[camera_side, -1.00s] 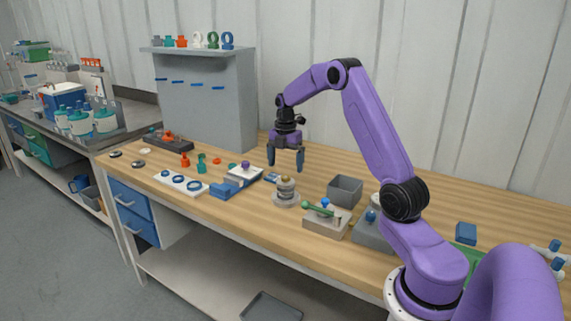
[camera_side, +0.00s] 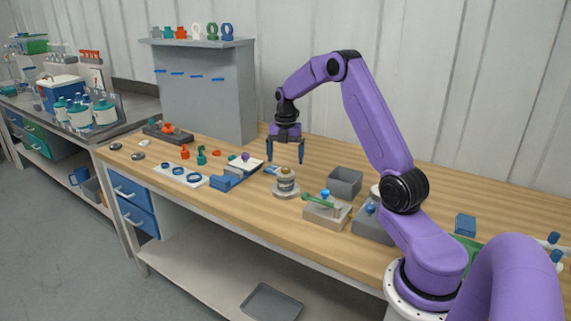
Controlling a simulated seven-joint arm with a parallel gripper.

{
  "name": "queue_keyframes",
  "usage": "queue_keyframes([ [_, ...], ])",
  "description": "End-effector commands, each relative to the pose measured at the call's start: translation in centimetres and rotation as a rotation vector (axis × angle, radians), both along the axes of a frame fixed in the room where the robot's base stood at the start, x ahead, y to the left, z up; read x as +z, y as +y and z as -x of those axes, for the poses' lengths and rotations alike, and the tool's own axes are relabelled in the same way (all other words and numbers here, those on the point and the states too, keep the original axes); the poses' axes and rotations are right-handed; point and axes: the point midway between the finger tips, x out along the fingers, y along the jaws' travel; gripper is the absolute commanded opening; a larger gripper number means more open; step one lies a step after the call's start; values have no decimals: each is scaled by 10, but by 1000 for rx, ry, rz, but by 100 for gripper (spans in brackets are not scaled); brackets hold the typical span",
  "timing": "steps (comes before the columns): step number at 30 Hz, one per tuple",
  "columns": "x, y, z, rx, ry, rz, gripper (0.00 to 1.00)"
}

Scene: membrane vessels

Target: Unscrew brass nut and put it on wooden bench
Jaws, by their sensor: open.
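A small metal vessel (camera_side: 286,184) with a pale grey base stands on the wooden bench (camera_side: 235,213). A brass-coloured nut (camera_side: 286,171) shows at its top; whether it is threaded on cannot be told at this size. My gripper (camera_side: 285,160) points down with its two blue fingers apart. It is open and empty, above and slightly behind the vessel in the picture, and appears apart from the nut.
Right of the vessel are a grey open bin (camera_side: 345,182) and a block with a green handle (camera_side: 322,203). A blue holder (camera_side: 227,180) and a white plate with blue rings (camera_side: 180,175) lie to the left. Bare wood shows along the front edge.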

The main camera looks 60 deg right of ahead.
Motion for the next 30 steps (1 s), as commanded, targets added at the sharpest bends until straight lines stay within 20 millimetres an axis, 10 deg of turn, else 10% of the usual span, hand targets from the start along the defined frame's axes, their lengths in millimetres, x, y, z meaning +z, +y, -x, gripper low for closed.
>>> queue_keyframes([
  [21,-3,1,0,-783,2,0,96],
  [30,-28,0,0,-775,2,0,96],
])
